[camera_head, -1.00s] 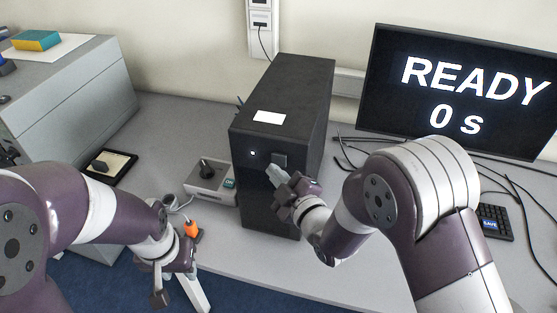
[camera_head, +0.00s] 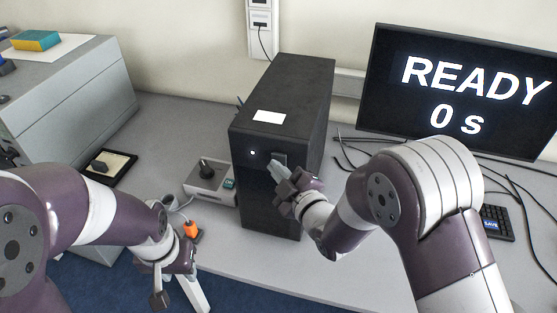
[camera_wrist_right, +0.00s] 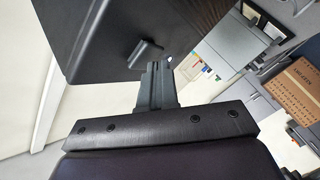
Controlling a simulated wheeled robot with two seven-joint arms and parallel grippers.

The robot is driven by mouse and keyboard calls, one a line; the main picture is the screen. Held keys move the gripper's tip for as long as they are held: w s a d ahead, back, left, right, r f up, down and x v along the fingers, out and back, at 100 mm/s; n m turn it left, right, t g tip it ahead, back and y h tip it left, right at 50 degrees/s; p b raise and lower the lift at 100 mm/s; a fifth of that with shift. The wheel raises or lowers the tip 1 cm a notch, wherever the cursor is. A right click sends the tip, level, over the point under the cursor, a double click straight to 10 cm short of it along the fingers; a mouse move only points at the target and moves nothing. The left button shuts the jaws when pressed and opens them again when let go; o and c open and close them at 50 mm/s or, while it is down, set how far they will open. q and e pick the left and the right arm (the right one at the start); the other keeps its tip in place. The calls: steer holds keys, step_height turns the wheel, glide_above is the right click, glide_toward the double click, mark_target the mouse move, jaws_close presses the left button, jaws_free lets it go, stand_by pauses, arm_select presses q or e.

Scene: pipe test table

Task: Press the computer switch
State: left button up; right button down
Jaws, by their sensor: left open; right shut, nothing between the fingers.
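The black computer tower (camera_head: 292,95) stands upright on the table in the middle of the head view. Its front carries a small lit white dot (camera_head: 252,153) and a dark square switch (camera_head: 280,157). My right gripper (camera_head: 273,164) is shut and empty, with its fingertips at the front just below the square switch; I cannot tell whether they touch. In the right wrist view, the shut fingers (camera_wrist_right: 156,70) point at the tower front (camera_wrist_right: 105,35), near a raised dark part (camera_wrist_right: 144,49). My left gripper (camera_head: 180,295) is open and empty, low at the table's front edge.
A monitor (camera_head: 465,90) reading "READY 0 s" stands at the right, with loose cables before it. A joystick box (camera_head: 210,184) sits left of the tower. A small dark tray (camera_head: 117,165) lies further left beside a grey cabinet (camera_head: 70,90). A keyboard (camera_head: 497,222) lies at the right.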

steer(key=shift+w, duration=0.3)
steer(key=shift+s, duration=0.1)
stand_by(0.4)
steer(key=shift+s+a, duration=0.2)
steer(key=shift+s, duration=0.55)
steer(key=s, duration=0.1)
steer(key=s+a, duration=0.1)
steer(key=s, duration=0.2)
steer(key=shift+s+a+b, duration=0.25)
steer(key=shift+s+b, duration=0.1)
steer(key=shift+b, duration=0.05)
stand_by(0.4)
